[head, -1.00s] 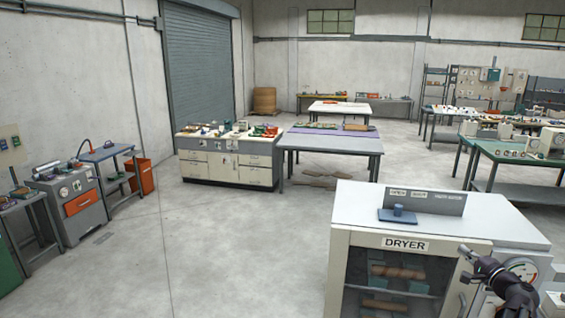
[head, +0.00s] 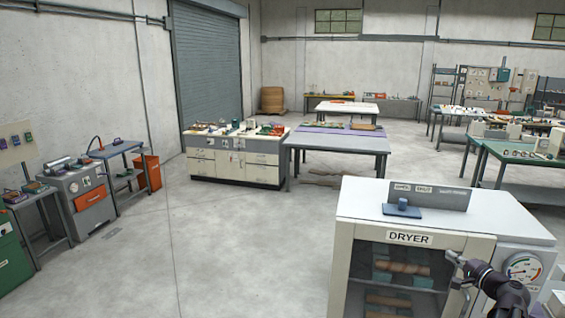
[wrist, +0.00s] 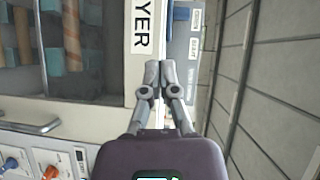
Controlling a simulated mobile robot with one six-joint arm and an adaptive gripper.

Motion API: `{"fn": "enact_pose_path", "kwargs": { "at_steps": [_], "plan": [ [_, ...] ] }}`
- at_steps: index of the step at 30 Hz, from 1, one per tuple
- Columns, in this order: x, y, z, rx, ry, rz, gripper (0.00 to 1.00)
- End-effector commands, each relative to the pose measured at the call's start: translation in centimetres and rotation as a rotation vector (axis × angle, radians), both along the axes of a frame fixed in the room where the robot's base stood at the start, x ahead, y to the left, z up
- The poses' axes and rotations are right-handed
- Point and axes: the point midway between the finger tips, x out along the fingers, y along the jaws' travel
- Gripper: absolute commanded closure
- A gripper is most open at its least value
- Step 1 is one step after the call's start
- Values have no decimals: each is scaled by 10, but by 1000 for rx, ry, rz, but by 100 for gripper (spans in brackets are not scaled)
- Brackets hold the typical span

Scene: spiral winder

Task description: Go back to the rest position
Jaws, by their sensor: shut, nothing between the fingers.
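My gripper (wrist: 160,75) is shut and empty; its two fingertips meet in the wrist view. In the head view, my gripper (head: 456,258) shows at the lower right, in front of the dryer (head: 343,262) near its right side. Whether it touches the dryer cannot be told. The dryer is a white cabinet with a dark glass door, and brown and green items show behind the glass. Its label (wrist: 143,30) shows sideways in the wrist view.
A round gauge (head: 523,268) is on the dryer's front right. A door handle (wrist: 35,127) shows at lower left in the wrist view. Open floor (head: 240,240) lies left of the dryer; workbenches stand farther back.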

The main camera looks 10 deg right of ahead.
Motion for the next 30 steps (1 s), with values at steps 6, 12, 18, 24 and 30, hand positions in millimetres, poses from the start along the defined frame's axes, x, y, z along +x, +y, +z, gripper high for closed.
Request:
{"fn": "enact_pose_path", "kwargs": {
  "at_steps": [6, 12, 18, 24, 30],
  "plan": [
    [19, 45, -34, -56, 78, 96, 100],
    [38, 110, -82, -147, 194, 239, 100],
    [48, 175, -130, -252, 316, 384, 100],
    [48, 235, -177, -363, 434, 526, 100],
    [40, 287, -221, -483, 550, 658, 100]
  ]
}}
